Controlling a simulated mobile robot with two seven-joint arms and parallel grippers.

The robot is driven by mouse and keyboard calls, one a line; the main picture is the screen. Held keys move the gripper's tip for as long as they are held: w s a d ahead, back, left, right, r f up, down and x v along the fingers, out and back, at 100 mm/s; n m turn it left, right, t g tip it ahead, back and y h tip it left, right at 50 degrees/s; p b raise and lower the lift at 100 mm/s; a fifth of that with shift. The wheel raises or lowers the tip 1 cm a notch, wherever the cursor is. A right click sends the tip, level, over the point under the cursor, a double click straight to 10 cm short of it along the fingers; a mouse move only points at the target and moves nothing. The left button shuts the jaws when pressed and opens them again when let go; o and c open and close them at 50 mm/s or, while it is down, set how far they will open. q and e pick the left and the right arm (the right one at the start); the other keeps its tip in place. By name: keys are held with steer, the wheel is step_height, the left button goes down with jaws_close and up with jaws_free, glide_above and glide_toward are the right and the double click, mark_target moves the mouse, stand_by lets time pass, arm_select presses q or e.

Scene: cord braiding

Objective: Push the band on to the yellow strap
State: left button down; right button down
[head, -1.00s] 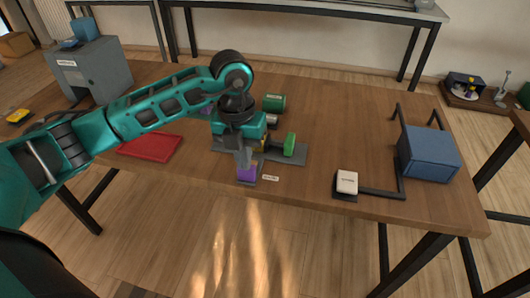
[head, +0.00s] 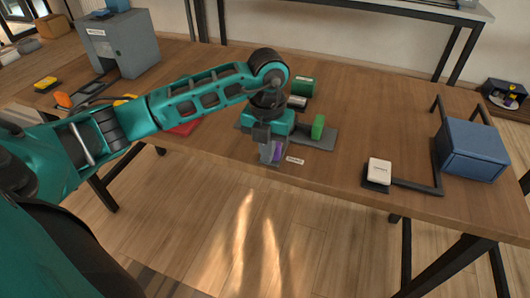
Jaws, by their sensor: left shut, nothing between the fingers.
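My left gripper (head: 269,158) points down, shut and empty, at the front edge of the table. Its fingers cover part of a small purple block (head: 278,152) and look close to it; I cannot tell whether they touch. A dark grey base plate (head: 322,141) lies behind, with an upright green block (head: 318,126) on it. I cannot make out the band or the yellow strap; my left gripper and wrist hide part of the plate. My right gripper is not in view.
A green cylinder (head: 302,87) lies behind the plate. A white block (head: 379,172) and a blue box (head: 471,150) stand right. A red flat item (head: 183,129) lies left, partly behind my arm. A grey cabinet (head: 125,45) stands back left. Table between plate and blue box is mostly clear.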

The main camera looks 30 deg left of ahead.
arm_select(q)
steer(key=shift+w+a+b, duration=0.2)
steer(key=shift+w+b, duration=0.1)
steer(key=shift+w, duration=0.8)
steer(key=shift+w+a, duration=0.25)
steer(key=shift+w, duration=0.35)
steer(key=shift+s, duration=0.1)
steer(key=shift+s+d, duration=0.15)
steer(key=shift+s, duration=0.35)
step_height(320, 180, up, 7)
steer(key=p, duration=0.6)
steer(key=shift+r, duration=0.15)
